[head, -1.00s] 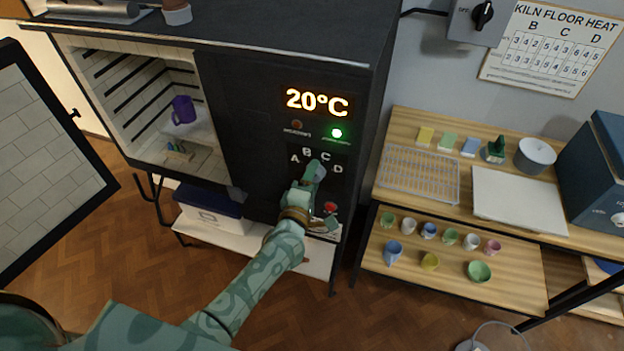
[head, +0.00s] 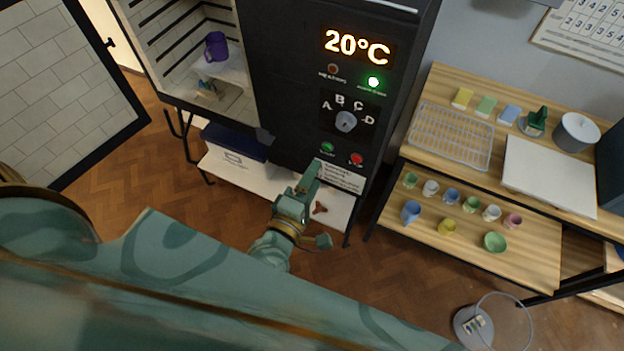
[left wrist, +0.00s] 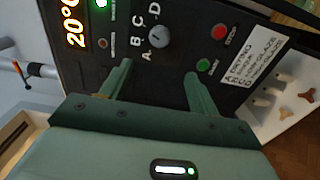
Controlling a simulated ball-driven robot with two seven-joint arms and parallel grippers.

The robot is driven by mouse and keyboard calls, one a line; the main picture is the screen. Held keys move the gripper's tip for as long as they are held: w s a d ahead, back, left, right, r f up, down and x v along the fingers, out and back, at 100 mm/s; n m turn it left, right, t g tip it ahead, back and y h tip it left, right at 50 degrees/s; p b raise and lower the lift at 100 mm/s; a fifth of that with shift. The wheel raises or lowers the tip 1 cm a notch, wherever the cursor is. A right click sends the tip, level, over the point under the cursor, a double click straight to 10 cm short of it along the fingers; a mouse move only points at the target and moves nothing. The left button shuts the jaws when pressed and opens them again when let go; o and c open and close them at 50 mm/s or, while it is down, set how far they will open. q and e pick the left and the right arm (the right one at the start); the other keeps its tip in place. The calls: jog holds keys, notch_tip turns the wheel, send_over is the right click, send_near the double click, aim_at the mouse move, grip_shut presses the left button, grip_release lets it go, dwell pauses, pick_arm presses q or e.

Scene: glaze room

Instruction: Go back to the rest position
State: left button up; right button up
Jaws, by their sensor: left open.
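My left gripper (head: 317,204) is open and empty in front of the kiln's lower edge, below the control panel. In the left wrist view its two fingers (left wrist: 160,88) stand wide apart, facing the panel. The black kiln (head: 290,75) reads 20°C, with a green lamp (head: 373,82) lit. Its grey dial (head: 346,121) sits among the letters A, B, C, D, with nothing touching it; it also shows in the left wrist view (left wrist: 159,37). A green button (head: 327,147) and a red button (head: 357,159) sit below. My right gripper is out of view.
The kiln door (head: 60,95) stands open at left. A purple mug (head: 216,46) is inside. A white low shelf (head: 225,170) runs under the kiln. At right, a wooden bench (head: 440,85) holds a wire rack (head: 450,135); several small cups stand on its lower shelf. A bucket (head: 473,327) is on the floor.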

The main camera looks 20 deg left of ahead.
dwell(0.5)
pick_arm(q)
jog(key=s+f+m+g+h+b, duration=0.1)
jog(key=s+f+m+g, duration=0.3)
jog(key=f, duration=0.6)
jog(key=s+f+m+g+b, duration=0.2)
jog(key=s+f+m, duration=0.35)
jog(key=f, duration=0.45)
jog(key=s+f+m+g+h+b, duration=0.1)
jog(key=s+f+m+g, duration=0.25)
jog(key=f+m, duration=0.45)
jog(key=s+a+f+m+g+y+b, duration=0.1)
jog(key=s+a+f+g+b, duration=0.3)
jog(key=s+f, duration=0.7)
jog(key=s+a+f+m+g+y+b, duration=0.1)
jog(key=s+a+f+m+g+b, duration=0.2)
jog(key=s+f, duration=0.7)
jog(key=shift+s+a+f+g+y+b, duration=0.3)
jog(key=shift+s+a+f+g+b, duration=0.05)
jog(key=shift+a+f+b, duration=0.9)
